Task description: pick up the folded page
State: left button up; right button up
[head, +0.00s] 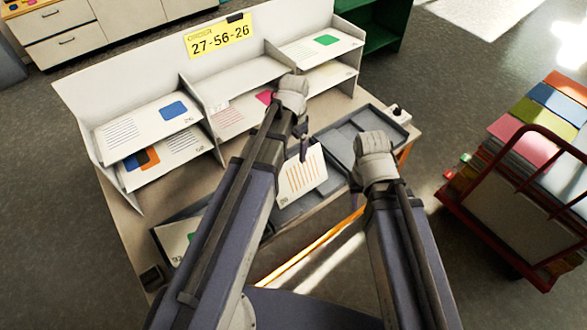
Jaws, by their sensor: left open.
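A white page (302,175) with orange stripes is at the near edge of the grey sectioned tray on the table, between my two arms. I cannot tell whether it lies flat or is tilted, and its fold does not show clearly. My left gripper (303,150) points down at the page's upper edge; it is open, and whether it touches the page is unclear. My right gripper (356,188) hangs to the right of the page, apart from it, with its fingers mostly hidden by its wrist.
A white sorter (70,95) with several printed pages in its slots stands behind, under a yellow number sign (219,36). The grey tray (371,112) extends right beside a small white box (398,114). A red cart (481,238) with coloured stacks stands right. A dark tray (159,232) is partly hidden.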

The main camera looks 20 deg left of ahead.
aim_at(294, 158)
pick_arm(q)
jog(key=shift+w+a, duration=0.2)
jog(key=shift+f+b, duration=0.8)
notch_tip(294, 158, down, 6)
jog(key=b, duration=0.6)
jog(key=shift+w+d+f, duration=0.15)
jog(key=shift+f, duration=0.1)
jog(key=shift+r, duration=0.15)
grip_shut()
